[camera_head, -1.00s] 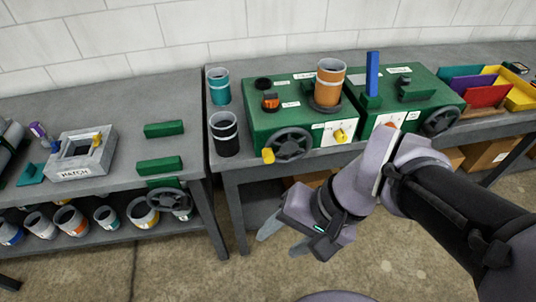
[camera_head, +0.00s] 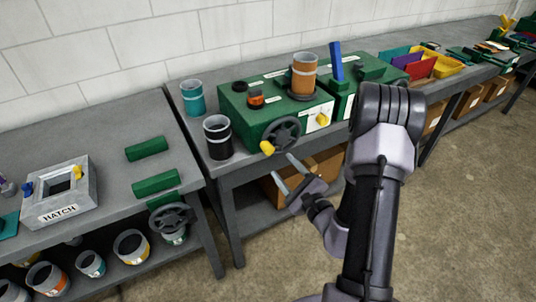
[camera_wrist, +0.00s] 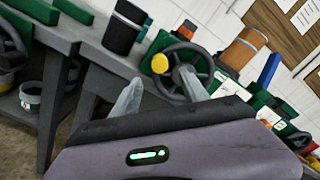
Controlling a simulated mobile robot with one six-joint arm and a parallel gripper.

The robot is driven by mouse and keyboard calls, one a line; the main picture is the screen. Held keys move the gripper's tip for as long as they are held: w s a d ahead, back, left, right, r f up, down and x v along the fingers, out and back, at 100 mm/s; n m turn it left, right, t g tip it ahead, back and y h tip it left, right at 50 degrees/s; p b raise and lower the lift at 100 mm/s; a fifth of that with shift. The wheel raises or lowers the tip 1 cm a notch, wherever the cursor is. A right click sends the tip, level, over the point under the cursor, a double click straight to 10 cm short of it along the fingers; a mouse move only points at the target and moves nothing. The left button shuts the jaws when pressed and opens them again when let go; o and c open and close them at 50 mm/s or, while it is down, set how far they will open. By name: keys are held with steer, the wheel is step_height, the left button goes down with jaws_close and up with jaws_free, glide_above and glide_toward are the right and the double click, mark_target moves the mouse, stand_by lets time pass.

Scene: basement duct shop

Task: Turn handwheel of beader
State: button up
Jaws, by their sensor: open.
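A dark grey handwheel (camera_head: 281,134) with a yellow knob (camera_head: 267,147) is on the front of a green machine (camera_head: 246,125) on the bench; I cannot read which machine is labelled beader. The machine carries an orange cylinder (camera_head: 304,74) and a small yellow knob at its front. My gripper (camera_head: 281,165) is open and empty, just below and in front of this wheel. In the wrist view the fingertips (camera_wrist: 160,80) point at the wheel (camera_wrist: 205,62) and its yellow knob (camera_wrist: 160,63); the right finger overlaps the wheel, and contact cannot be told.
A black can (camera_head: 218,138) and a teal can (camera_head: 193,98) stand left of the machine. A second green machine with a blue upright bar (camera_head: 336,60) is to its right. Another handwheel (camera_head: 172,218) is at the left bench's front edge. Cardboard boxes fill the shelf below. Floor in front is open.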

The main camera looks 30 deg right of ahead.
mark_target(270, 151)
steer(key=w, duration=0.8)
steer(key=shift+w+a+r, duration=0.1)
steer(key=shift+w+a, duration=0.1)
steer(key=shift+w, duration=0.2)
steer(key=shift+c, duration=0.4)
jaws_close()
stand_by(0.4)
